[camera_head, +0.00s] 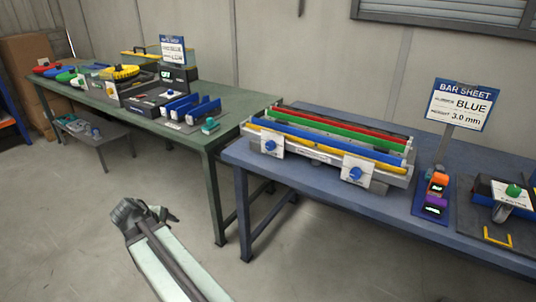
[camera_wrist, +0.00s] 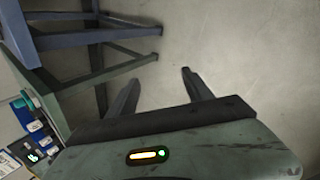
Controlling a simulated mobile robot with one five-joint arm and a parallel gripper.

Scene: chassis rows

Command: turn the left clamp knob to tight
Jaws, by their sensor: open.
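The left clamp knob (camera_head: 270,146) is blue and sits on a white plate at the front left of the bar fixture (camera_head: 310,155). A second blue clamp knob (camera_head: 354,174) is on a like plate at the fixture's front right. The fixture holds long blue, green, red and yellow bars and stands on the blue table. My gripper (camera_head: 155,212) is low over the floor, left of and well apart from the blue table. In the wrist view my gripper (camera_wrist: 160,85) is open and empty, with bare floor between its fingers. No knob shows in the wrist view.
The blue table (camera_head: 390,207) bears a sign (camera_head: 462,105) reading blue, 3.0 mm, and small devices at right. A green table (camera_head: 225,133) with blue bins and tools stands behind at left. A low grey bench (camera_head: 95,135) is far left. The floor in front is clear.

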